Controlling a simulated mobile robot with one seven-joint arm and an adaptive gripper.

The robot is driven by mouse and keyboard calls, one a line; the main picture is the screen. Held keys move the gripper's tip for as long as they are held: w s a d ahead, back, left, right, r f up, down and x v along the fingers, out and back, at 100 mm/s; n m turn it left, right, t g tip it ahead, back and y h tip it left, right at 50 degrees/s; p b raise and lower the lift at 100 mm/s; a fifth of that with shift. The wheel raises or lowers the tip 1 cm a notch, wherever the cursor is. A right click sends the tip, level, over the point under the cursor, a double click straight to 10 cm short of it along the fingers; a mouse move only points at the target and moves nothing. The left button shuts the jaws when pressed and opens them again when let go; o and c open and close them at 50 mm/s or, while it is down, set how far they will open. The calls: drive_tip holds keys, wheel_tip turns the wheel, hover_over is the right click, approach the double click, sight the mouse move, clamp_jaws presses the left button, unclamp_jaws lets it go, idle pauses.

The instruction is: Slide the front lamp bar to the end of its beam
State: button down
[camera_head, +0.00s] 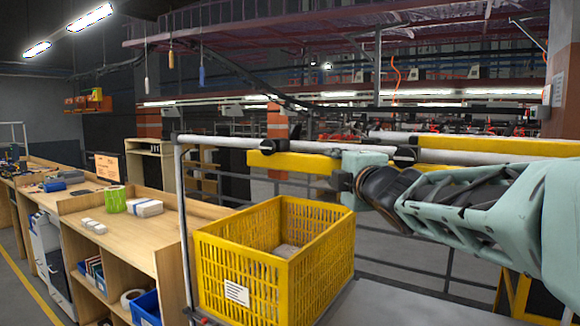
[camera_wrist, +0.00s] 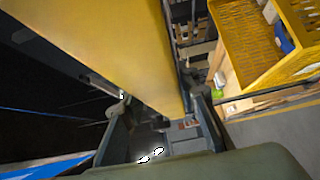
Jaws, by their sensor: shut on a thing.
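A long yellow lamp bar (camera_head: 290,162) hangs under a pale horizontal beam (camera_head: 215,141) in the head view, with its left end free. Black clamps (camera_head: 268,144) sit at the beam above it. My gripper (camera_head: 343,181) is at the bar, right of its left end. In the wrist view the yellow bar (camera_wrist: 115,50) runs down between the two fingers of my gripper (camera_wrist: 160,118), which is shut on it. My gripper and arm hide part of the bar in the head view.
A yellow slatted crate (camera_head: 325,240) stands below the bar and shows in the wrist view (camera_wrist: 232,45). The beam turns down into a pale post (camera_head: 182,215) at left. Another yellow bar (camera_head: 490,146) is farther right. A wooden workbench (camera_head: 150,225) stands at left.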

drive_tip(key=shift+s+d+r+p, duration=0.1)
drive_tip(key=shift+s+d+p, duration=0.35)
drive_tip(key=shift+d, duration=0.3)
drive_tip(key=shift+s+d, duration=0.25)
drive_tip(key=c, duration=1.5)
unclamp_jaws()
drive_tip(key=shift+a, duration=0.1)
drive_tip(key=s+d, duration=0.2)
drive_tip(key=s, duration=0.9)
drive_tip(key=shift+s, duration=0.4)
